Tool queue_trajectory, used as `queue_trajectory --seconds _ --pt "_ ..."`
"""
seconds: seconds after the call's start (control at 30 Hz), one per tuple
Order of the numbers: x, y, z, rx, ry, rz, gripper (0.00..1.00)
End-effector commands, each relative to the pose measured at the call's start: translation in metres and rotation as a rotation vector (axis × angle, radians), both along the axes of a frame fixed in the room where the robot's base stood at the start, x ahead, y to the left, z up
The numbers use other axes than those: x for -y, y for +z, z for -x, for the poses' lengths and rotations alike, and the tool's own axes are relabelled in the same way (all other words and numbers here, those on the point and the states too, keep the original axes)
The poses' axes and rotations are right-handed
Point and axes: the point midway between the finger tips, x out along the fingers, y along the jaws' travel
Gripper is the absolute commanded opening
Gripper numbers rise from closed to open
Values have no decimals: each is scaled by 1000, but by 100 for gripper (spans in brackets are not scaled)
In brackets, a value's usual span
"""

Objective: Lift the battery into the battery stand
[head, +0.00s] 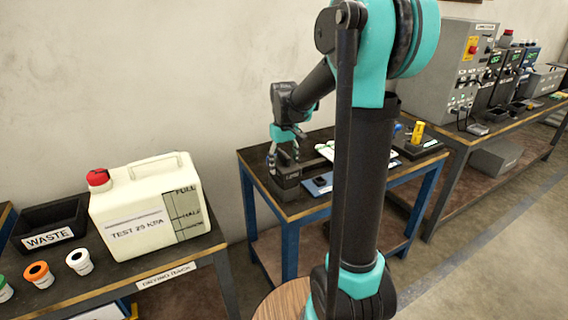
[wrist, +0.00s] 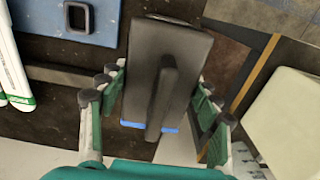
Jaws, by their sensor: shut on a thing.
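The battery (wrist: 183,62) is a dark grey block with a raised bar along its top and a blue strip on its near edge in the wrist view. My gripper (wrist: 158,84) is shut on it, with its green and grey fingers along the two sides. In the head view my gripper (head: 286,150) points down at the left end of the middle table, over a dark boxy shape (head: 287,185) with small pale lettering. This appears to be the battery stand. I cannot tell whether the battery is seated in it or just above; the underside is hidden.
White and green parts (wrist: 18,80) lie beyond. A cream canister (head: 150,215) stands on the left table. My arm column hides part of the middle table.

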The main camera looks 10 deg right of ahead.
Motion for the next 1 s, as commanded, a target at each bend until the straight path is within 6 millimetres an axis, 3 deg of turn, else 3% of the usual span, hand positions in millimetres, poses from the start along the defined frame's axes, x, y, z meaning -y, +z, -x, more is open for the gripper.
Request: queue_trajectory --seconds 1.0 --pt "0 -19 0 0 0 0 17"
